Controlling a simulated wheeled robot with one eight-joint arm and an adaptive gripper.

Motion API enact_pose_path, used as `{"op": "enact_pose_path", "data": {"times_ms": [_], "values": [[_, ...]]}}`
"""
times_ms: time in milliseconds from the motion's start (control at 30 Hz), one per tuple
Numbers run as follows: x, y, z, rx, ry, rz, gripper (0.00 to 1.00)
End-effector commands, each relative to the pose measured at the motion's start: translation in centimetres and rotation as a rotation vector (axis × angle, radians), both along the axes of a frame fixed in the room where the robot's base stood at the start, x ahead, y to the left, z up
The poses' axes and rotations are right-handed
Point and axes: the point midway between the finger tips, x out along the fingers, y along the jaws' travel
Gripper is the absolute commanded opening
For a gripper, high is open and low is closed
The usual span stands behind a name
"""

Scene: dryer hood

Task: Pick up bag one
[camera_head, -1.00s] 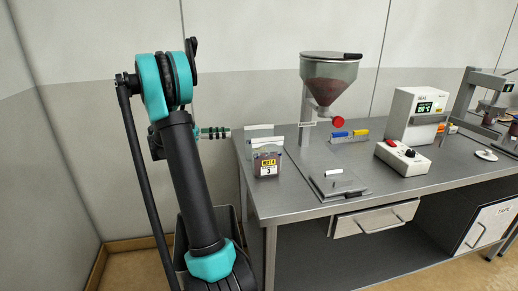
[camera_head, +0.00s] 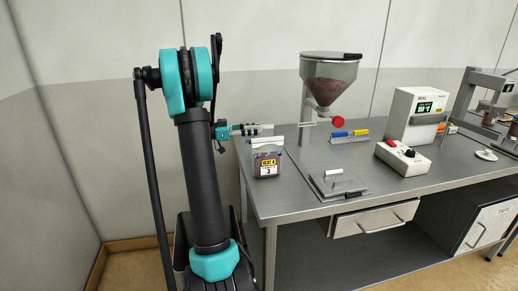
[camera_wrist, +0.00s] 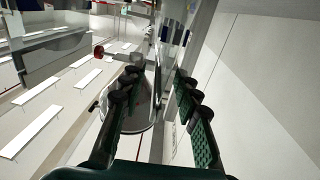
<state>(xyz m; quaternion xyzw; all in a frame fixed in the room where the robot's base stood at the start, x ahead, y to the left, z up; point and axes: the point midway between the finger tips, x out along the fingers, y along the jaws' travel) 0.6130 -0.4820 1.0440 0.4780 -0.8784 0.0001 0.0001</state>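A clear bag of dark contents (camera_head: 267,163) stands upright at the left end of the steel bench, in or against a pale holder. Its yellow and white label shows a 3; the smaller text is hard to read. I cannot tell whether it is bag one. My gripper (camera_head: 268,127) is above and behind the bag, pointing right, apart from it. In the wrist view my gripper (camera_wrist: 155,92) has its two dark fingers spread, with nothing held between them. The bag is not clearly recognisable in the wrist view.
The bench (camera_head: 300,200) carries a hopper (camera_head: 328,80) with a red knob, also seen beyond my fingers in the wrist view (camera_wrist: 135,112). To its right are blue and yellow pieces (camera_head: 350,133), a control box (camera_head: 403,157) and a display unit (camera_head: 414,115). A flat plate (camera_head: 338,183) lies in front.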

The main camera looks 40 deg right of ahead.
Motion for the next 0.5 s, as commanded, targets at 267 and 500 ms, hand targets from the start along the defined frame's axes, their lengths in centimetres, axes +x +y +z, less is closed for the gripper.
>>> {"op": "enact_pose_path", "data": {"times_ms": [267,500], "values": [[-1.9,-2.4,0.6,0.0,0.0,-0.002,0.32],[-3.0,-4.2,0.6,0.0,0.0,-0.001,0.32]]}}
